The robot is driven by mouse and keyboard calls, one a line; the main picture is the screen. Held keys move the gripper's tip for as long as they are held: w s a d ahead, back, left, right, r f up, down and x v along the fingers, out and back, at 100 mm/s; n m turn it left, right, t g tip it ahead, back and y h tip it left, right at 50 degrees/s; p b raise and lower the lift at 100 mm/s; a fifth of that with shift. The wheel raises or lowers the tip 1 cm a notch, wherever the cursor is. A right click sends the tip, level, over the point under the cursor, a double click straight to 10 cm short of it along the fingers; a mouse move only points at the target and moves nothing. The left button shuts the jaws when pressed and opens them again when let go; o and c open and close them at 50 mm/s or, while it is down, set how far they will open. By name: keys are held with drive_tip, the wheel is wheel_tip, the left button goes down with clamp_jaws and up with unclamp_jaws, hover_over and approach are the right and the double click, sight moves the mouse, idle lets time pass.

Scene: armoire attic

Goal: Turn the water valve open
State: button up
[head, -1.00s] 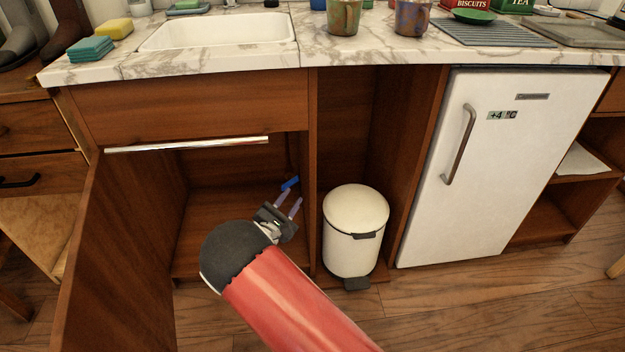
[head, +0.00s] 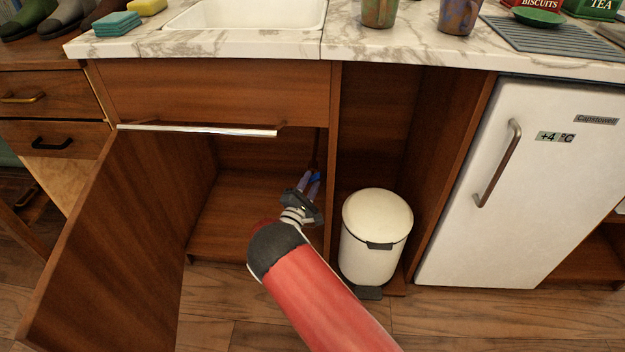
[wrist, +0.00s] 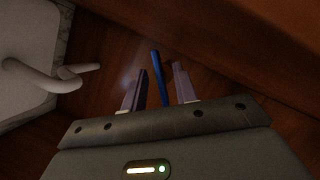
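The blue valve handle (head: 315,177) is inside the open cabinet under the sink, near its right wall. In the wrist view it shows as a narrow blue bar (wrist: 159,78). My gripper (head: 308,181) reaches into the cabinet opening at the handle. In the wrist view, my gripper (wrist: 160,70) is open, with one finger on each side of the blue bar. Gaps show between the bar and both fingers. The valve body and the pipe behind the handle are mostly hidden or dark.
The cabinet door (head: 115,235) stands open at left. A white pedal bin (head: 376,235) stands in the bay right of my arm, beside a white fridge (head: 545,190). In the wrist view, a white curved pipe (wrist: 45,78) lies left of the fingers.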

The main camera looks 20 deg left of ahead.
drive_tip(key=shift+w+r, duration=0.15)
drive_tip(key=shift+w, duration=0.55)
clamp_jaws()
drive_tip(key=shift+m+b, duration=0.4)
drive_tip(key=shift+m, duration=0.1)
drive_tip(key=m+b, duration=0.1)
drive_tip(key=m+g+b, duration=0.1)
drive_tip(key=m, duration=0.1)
drive_tip(key=m+h+b, duration=0.1)
drive_tip(key=b, duration=0.1)
drive_tip(key=shift+f+g, duration=0.25)
drive_tip(key=shift+g, duration=0.15)
drive_tip(key=shift+d+m+g+b, duration=0.1)
drive_tip(key=shift+m+g+b, duration=0.3)
drive_tip(key=shift+m+b, duration=0.6)
drive_tip(key=shift+r+m+b, duration=0.1)
drive_tip(key=shift+m+b, duration=0.2)
drive_tip(key=shift+m, duration=0.2)
